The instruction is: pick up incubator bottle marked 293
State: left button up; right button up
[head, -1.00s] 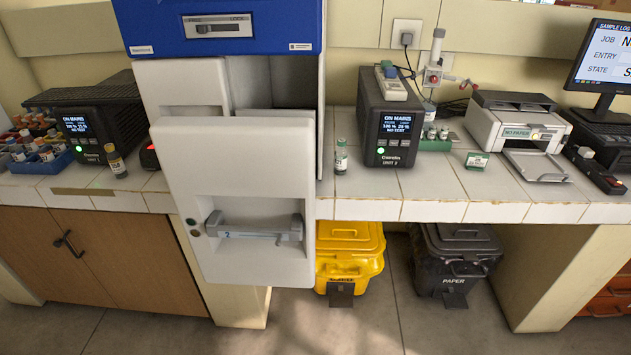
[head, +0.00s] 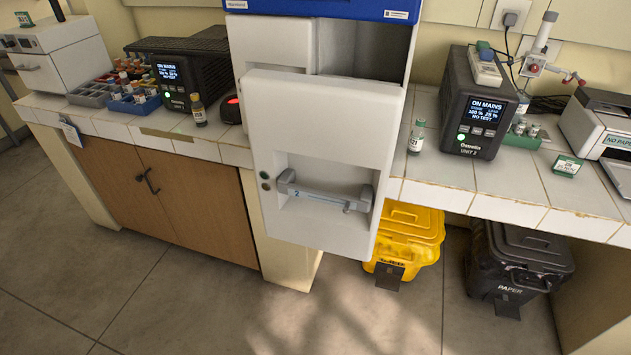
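No bottle in view can be read as 293. A small bottle with a green cap and a white label ending in 21 (head: 416,137) stands upright on the counter right of the incubator. A brown bottle with a pale label (head: 198,110) stands on the counter left of it. The white incubator (head: 270,45) has a blue top band, and its drawer front marked 2 (head: 325,150) stands out from the body. What is inside is hidden. Neither of my grippers is in view.
Dark power units (head: 478,105) stand on the counter (head: 450,170). Yellow (head: 407,235) and black (head: 515,260) bins sit beneath. The floor (head: 190,290) in front is clear.

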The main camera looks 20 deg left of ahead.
aim_at(151, 91)
jog(key=j+u, duration=0.15)
jog(key=j, duration=0.2)
jog(key=i+j+u, duration=0.1)
jog(key=j, duration=0.25)
jog(key=i+j+u, duration=0.5)
jog(key=i+j, duration=0.2)
jog(key=i+j+u, duration=0.25)
jog(key=i, duration=0.25)
jog(key=i+j+u, duration=0.2)
jog(key=i, duration=0.2)
jog(key=i+l+u, duration=0.25)
jog(key=i+l, duration=0.05)
jog(key=i, duration=0.1)
